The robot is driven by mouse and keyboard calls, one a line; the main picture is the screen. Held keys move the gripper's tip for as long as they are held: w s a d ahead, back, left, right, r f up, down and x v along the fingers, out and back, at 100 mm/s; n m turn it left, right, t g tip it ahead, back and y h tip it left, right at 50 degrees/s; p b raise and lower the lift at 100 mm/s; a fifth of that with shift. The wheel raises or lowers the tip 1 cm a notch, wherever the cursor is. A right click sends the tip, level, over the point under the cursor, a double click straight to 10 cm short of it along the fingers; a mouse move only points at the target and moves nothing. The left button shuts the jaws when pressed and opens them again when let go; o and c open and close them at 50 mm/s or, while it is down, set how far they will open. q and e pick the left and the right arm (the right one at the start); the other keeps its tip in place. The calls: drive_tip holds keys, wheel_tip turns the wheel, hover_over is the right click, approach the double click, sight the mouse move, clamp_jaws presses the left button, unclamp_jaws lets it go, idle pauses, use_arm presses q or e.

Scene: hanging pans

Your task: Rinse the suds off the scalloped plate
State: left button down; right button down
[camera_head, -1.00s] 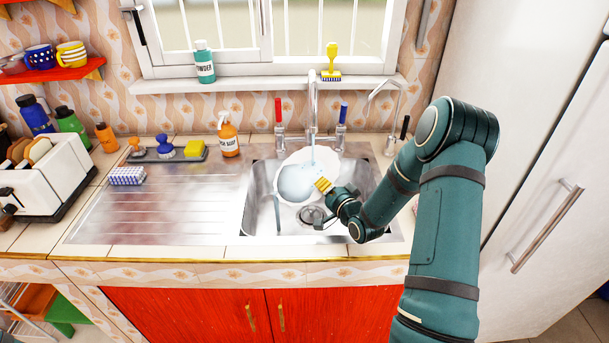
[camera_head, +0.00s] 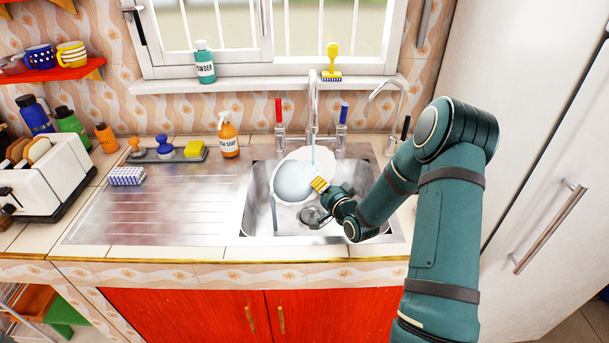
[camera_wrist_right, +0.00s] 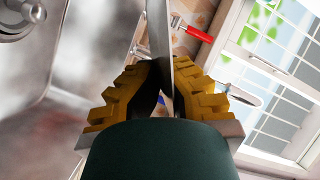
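The white scalloped plate (camera_head: 291,195) is in the sink, tilted, under the tap's spout. A smooth pale-blue area (camera_head: 294,179) covers its middle; I cannot tell if this is suds, water or the plate's own colour. A thin stream of water (camera_head: 313,152) falls from the tap (camera_head: 313,95) towards the plate. My right gripper (camera_head: 319,184) is at the plate's right edge. In the right wrist view its yellow-padded fingers (camera_wrist_right: 162,90) are closed on the plate's thin rim (camera_wrist_right: 159,35), seen edge-on. My left gripper is not in view.
The steel sink (camera_head: 252,205) has a round drain (camera_head: 312,216) and a slim blue-grey thing (camera_head: 274,213) at its left. Red (camera_head: 278,112) and blue (camera_head: 343,113) tap handles flank the spout. A soap bottle (camera_head: 229,138) stands behind. The drainboard (camera_head: 165,205) is mostly clear.

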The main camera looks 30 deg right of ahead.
sight(301, 198)
drive_tip(key=shift+s+a+b, duration=0.25)
drive_tip(key=shift+a+b, duration=0.05)
drive_tip(key=shift+a, duration=0.9)
drive_tip(key=shift+s+a+b, duration=0.3)
drive_tip(key=shift+a+b, duration=0.05)
drive_tip(key=shift+a, duration=0.8)
drive_tip(key=shift+s+a+b, duration=0.25)
drive_tip(key=shift+a+b, duration=0.05)
drive_tip(key=shift+a, duration=0.9)
drive_tip(key=shift+a+r, duration=0.1)
drive_tip(key=s+a+r, duration=0.1)
drive_tip(key=a+r, duration=0.3)
drive_tip(key=shift+a+p, duration=0.4)
drive_tip(key=shift+s+f, duration=0.1)
